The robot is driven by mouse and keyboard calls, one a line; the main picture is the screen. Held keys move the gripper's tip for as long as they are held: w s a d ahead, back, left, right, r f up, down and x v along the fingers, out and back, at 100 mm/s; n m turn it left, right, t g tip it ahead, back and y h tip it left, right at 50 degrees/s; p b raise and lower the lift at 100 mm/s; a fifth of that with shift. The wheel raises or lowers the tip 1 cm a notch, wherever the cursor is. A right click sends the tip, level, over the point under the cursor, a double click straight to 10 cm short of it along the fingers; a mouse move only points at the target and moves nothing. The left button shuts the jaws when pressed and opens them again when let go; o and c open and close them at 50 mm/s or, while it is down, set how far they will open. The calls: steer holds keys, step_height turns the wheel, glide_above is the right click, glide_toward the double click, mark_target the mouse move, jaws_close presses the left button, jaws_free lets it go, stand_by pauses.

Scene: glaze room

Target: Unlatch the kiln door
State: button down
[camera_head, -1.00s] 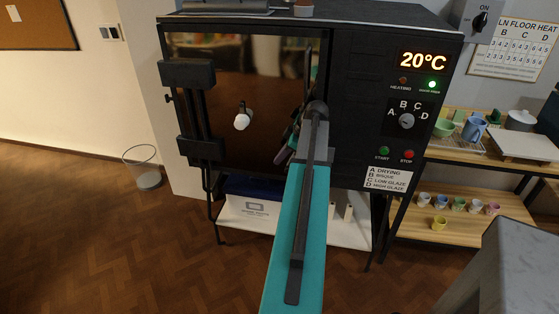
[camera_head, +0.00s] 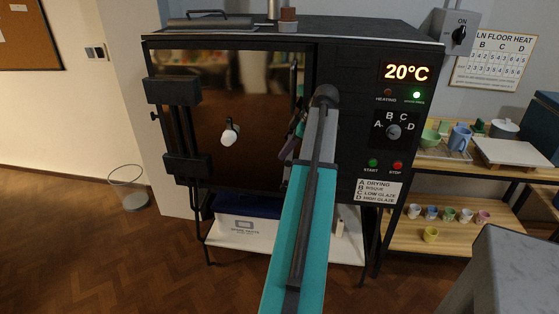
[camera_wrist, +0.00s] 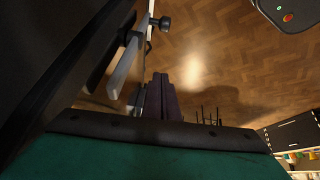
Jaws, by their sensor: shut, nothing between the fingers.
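The black kiln (camera_head: 341,60) stands ahead in the head view. Its door has a dark glossy window (camera_head: 200,110) and looks closed, with hinges (camera_head: 172,91) on its left side. A dark upright bar (camera_head: 293,88), seemingly the latch handle, is at the door's right edge, partly behind my arm. My gripper (camera_head: 299,125) is near this edge, mostly hidden by my arm. In the wrist view my gripper (camera_wrist: 161,90) is shut and empty. A pale metal lever (camera_wrist: 127,66) with a black knob (camera_wrist: 161,23) is just left of the fingers; I cannot tell whether they touch.
The control panel shows 20°C (camera_head: 407,72) and a dial (camera_head: 394,131). A wooden shelf (camera_head: 405,235) with cups stands right. A grey block (camera_head: 510,265) is at front right. The floor in front is clear at left.

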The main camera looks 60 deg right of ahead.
steer(key=shift+s+r, duration=0.3)
steer(key=shift+r, duration=0.25)
stand_by(0.4)
